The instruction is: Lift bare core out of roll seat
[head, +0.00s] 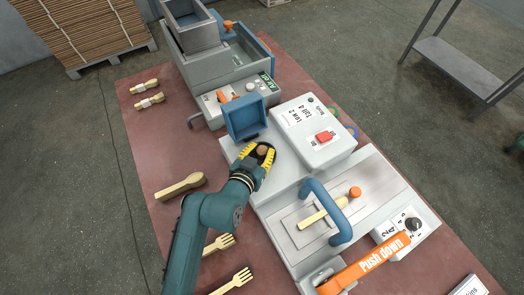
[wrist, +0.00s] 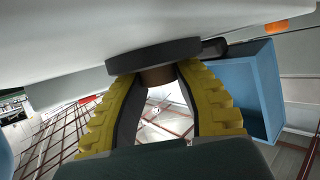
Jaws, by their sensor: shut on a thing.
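My gripper (head: 257,157) has yellow ridged fingers and is at the machine's left side, just below the blue bin. It is shut on a brown core (head: 263,151), which shows between the fingertips. In the wrist view the core (wrist: 157,77) is a short brown cylinder between the yellow fingers, against a dark round disc (wrist: 154,56). The disc looks like the roll seat; a dark edge of it also shows around the fingers in the head view. I cannot tell whether the core is clear of the seat.
The blue bin (head: 246,117) stands close beside my gripper. A white control box (head: 314,135) with a red button is to the right. A press with a blue handle (head: 327,208) and an orange "Push down" lever (head: 365,264) stands nearer. Wooden spoons (head: 181,186) and forks lie on the red table (head: 160,130).

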